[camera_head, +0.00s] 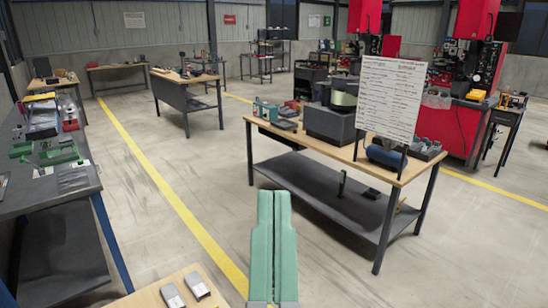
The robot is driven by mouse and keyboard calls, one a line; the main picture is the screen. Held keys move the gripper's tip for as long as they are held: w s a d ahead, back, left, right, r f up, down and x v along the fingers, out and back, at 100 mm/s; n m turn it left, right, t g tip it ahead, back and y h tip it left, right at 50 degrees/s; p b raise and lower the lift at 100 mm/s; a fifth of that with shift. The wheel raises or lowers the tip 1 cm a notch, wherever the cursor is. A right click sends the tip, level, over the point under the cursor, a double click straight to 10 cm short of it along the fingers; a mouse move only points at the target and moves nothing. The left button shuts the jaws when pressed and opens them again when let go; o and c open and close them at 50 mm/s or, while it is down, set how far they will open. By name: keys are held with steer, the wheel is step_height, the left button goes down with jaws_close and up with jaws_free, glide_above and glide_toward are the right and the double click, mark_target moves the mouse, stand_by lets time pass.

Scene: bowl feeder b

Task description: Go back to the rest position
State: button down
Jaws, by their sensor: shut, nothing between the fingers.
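My gripper (273,198) shows at the bottom middle of the head view as two long green fingers side by side, pointing away from me. The fingers are shut against each other with nothing between them. They appear in front of open floor and touch nothing that I can see. The rest of my arm is out of view.
A workbench (264,124) stands ahead to the right, with a dark grey machine (329,123) and a white sign board (390,100) on it. A cluttered grey bench (40,199) is at left. A wooden table corner (150,298) with two small metal parts is at lower left. Floor between is clear.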

step_height(320, 180, up, 38)
steer(key=p, duration=3.6)
steer(key=shift+w+a, duration=0.15)
steer(key=shift+w, duration=0.05)
steer(key=shift+f, duration=0.1)
